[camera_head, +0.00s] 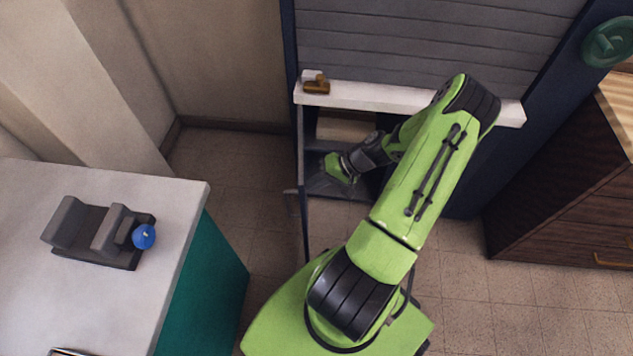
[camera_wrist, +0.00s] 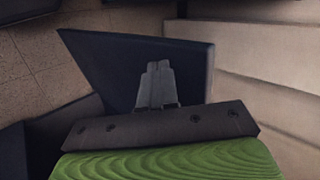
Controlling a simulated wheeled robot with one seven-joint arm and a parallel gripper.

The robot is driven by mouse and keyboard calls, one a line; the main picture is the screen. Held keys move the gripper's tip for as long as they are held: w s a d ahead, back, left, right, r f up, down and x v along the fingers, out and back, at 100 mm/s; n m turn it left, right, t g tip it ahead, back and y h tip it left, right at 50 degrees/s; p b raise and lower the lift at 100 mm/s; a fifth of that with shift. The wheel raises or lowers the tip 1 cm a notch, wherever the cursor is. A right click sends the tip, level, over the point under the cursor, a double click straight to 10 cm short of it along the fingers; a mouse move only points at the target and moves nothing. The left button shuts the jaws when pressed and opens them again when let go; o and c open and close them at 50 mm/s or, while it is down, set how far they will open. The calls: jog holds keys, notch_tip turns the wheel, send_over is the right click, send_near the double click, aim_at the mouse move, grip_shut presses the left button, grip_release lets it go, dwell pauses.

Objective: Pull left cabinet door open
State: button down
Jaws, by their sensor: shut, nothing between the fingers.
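The left cabinet door (camera_head: 304,215) is navy and stands swung out from the cabinet, seen almost edge-on in the head view. Its handle (camera_head: 291,199) is on the outer, left side. My gripper (camera_head: 330,170) is just right of the door, on its inner side, in front of the open cabinet. In the wrist view my gripper (camera_wrist: 156,70) has its two grey fingers together and empty, in front of a dark navy panel (camera_wrist: 100,62), which appears to be the door. I cannot tell whether the fingertips touch it.
The cabinet has a white ledge (camera_head: 410,103) with a small brown object (camera_head: 316,86) on it, below a grey shutter (camera_head: 430,40). A white-topped counter (camera_head: 40,270) is at the left. A dark wooden drawer unit (camera_head: 560,205) is at the right. Floor shows left of the door.

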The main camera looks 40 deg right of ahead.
jog(key=w+a, duration=0.6)
jog(key=shift+a, duration=0.25)
